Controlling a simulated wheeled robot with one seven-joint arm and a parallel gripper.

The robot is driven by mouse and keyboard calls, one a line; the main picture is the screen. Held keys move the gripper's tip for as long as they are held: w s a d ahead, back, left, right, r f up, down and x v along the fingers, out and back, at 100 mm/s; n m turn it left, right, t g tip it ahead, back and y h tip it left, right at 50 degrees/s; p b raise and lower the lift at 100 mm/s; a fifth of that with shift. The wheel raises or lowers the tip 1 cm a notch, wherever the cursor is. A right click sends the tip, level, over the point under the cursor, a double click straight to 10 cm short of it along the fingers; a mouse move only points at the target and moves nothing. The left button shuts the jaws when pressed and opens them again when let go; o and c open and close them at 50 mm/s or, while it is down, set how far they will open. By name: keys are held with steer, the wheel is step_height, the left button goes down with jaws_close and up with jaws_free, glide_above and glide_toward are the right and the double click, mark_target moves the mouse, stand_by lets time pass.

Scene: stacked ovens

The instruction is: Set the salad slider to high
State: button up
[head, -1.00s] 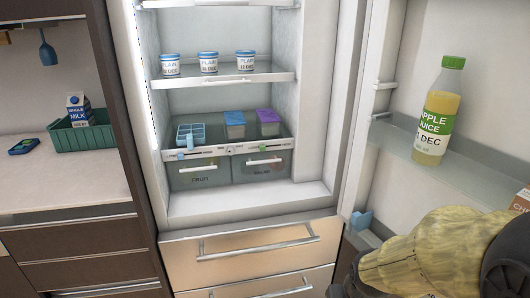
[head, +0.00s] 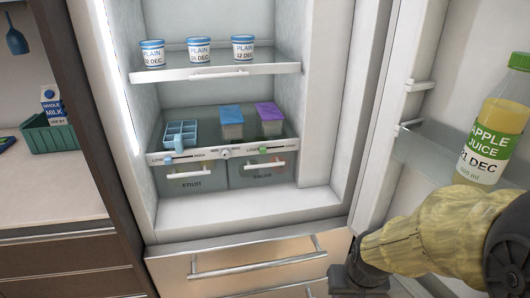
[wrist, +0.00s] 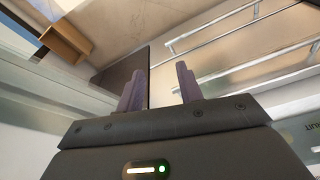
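The salad slider is a small green knob (head: 262,150) on the white rail above the right clear drawer (head: 262,172), whose label reads as salad. The knob sits toward the left part of its track; the tiny track labels are hard to read. My gripper is at the end of my arm at the lower right of the head view, outside the fridge and well away from the slider. In the wrist view my gripper (wrist: 160,92) has its two fingers apart with nothing between them. The slider does not show in the wrist view.
The left drawer (head: 185,181) has a blue slider (head: 168,159). A round dial (head: 224,152) sits between the two. An ice tray (head: 180,134) and two lidded tubs stand above. The open fridge door with the apple juice (head: 492,130) is at right, near my arm.

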mark_target(263, 152)
steer(key=shift+o, duration=0.6)
steer(key=w+a+r+n+t+y+p, duration=0.1)
steer(key=w+a+r+n+t+p, duration=0.2)
steer(key=w+p, duration=0.5)
steer(key=w+a+r+n+t+y+p, duration=0.15)
steer(key=w+a+t+p, duration=0.35)
steer(key=w, duration=0.5)
steer(key=w+a+r+m+t+y+p, duration=0.1)
steer(key=a+r+t+p, duration=0.5)
steer(key=p, duration=0.6)
steer(key=shift+w+a+r+t+y+p, duration=0.35)
steer(key=shift+w+a+y, duration=0.45)
steer(key=shift+a, duration=0.3)
steer(key=p+x, duration=0.3)
steer(key=x, duration=1.4)
steer(key=shift+w+f+p, duration=0.1)
steer(key=shift+w+p, duration=0.15)
steer(key=shift+p, duration=0.05)
